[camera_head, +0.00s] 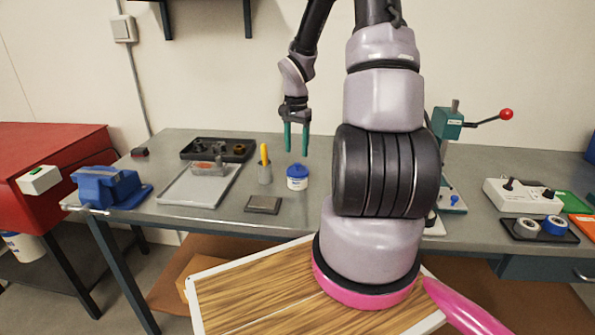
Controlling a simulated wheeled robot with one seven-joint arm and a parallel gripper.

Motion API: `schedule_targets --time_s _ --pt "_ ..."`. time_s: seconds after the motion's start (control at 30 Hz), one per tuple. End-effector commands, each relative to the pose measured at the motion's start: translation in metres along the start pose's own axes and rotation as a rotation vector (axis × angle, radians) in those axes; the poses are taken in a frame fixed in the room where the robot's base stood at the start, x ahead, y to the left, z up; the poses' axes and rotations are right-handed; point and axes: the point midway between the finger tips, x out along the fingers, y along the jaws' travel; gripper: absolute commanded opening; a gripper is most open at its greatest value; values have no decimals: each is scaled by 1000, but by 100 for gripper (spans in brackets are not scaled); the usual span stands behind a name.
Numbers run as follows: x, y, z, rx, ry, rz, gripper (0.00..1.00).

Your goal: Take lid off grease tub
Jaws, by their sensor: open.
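The grease tub (297,184) is a small white tub on the grey workbench, just left of my arm. Its blue lid (297,170) sits on top of it. My gripper (296,152) has teal fingers pointing down, spread apart and empty.
A grey cup with a yellow-handled tool (264,163) stands close left of the tub. A dark flat block (262,205) lies in front. A grey tray (199,187), a black parts tray (217,150) and a blue vise (108,187) are further left.

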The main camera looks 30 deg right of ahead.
Motion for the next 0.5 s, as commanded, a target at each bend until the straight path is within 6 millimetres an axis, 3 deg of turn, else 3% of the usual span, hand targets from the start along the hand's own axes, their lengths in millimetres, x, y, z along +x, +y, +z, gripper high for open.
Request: schedule_targets --time_s 0.27,0.5 --pt "41 1 -3 -2 -3 2 60" --pt "48 1 -4 -1 0 0 60"
